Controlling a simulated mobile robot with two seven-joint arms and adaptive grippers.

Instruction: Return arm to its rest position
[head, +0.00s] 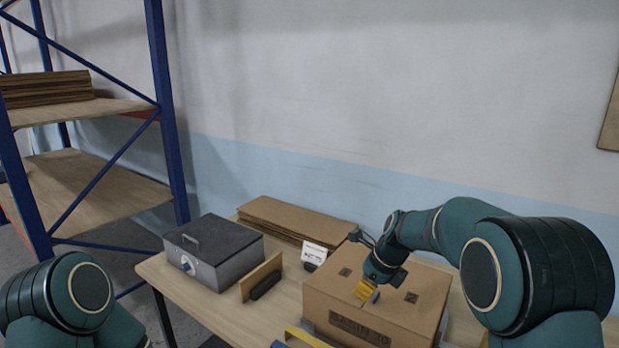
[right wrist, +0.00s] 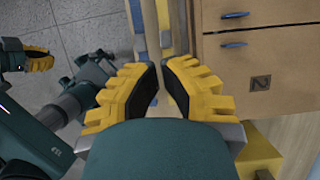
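My right arm reaches in from the right in the head view. A yellow finger of what looks like my left gripper (right wrist: 27,60) shows in the right wrist view.
A wooden table (head: 205,302) holds a grey metal box (head: 213,252), an upright brown board with a black handle (head: 262,279), a white card (head: 313,254) and stacked cardboard (head: 295,218). A blue-framed shelf (head: 162,95) stands left.

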